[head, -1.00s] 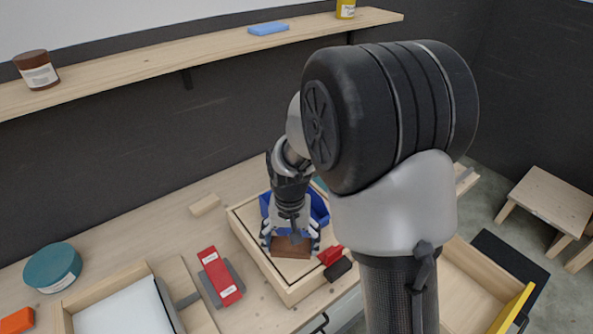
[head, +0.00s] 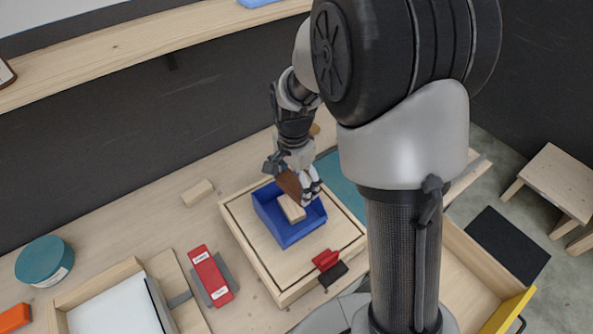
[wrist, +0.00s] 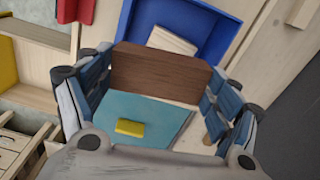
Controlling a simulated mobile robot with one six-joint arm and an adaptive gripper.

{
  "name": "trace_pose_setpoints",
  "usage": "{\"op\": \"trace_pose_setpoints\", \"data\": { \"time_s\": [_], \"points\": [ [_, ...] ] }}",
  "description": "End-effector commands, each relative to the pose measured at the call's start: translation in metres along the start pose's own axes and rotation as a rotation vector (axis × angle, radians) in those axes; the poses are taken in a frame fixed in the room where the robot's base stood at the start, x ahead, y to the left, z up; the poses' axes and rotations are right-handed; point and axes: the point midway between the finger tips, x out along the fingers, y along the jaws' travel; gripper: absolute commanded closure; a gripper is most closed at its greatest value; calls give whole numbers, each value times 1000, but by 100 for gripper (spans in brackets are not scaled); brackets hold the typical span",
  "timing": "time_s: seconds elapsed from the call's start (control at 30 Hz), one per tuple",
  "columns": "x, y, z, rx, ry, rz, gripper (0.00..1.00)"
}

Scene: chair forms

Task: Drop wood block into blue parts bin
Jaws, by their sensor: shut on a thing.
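The dark brown wood block (head: 288,184) is in my gripper (head: 295,183). It is tilted in the head view, raised above the rear part of the blue parts bin (head: 287,238). In the wrist view the block (wrist: 160,80) spans the gap between the blue-grey fingers of my gripper (wrist: 160,86), which are shut on its ends. The bin (wrist: 213,35) shows beyond the block there. A pale wood piece (head: 291,208) lies inside the bin and also shows in the wrist view (wrist: 172,40). The block hides part of the bin in the wrist view.
The bin stands on a square wooden board (head: 250,243). A red and black clamp-like item (head: 328,262) is at its front edge. A red box (head: 210,273) lies to the left, and a pale block (head: 198,192) lies behind. A teal mat (head: 343,180) is to the right.

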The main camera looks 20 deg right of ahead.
Motion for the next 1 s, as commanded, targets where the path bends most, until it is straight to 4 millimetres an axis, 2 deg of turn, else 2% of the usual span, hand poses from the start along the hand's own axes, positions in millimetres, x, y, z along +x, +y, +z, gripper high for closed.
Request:
{"op": "trace_pose_setpoints", "data": {
  "time_s": [0.43,0.57,0.8,0.83,1.0],
  "points": [
    [51,1,0,-1,-1,2,42],
    [57,0,0,-1,0,1,42],
    [56,0,0,-1,0,0,42],
    [56,0,0,-1,0,0,17],
    [56,0,0,-1,0,0,5]
  ]
}}
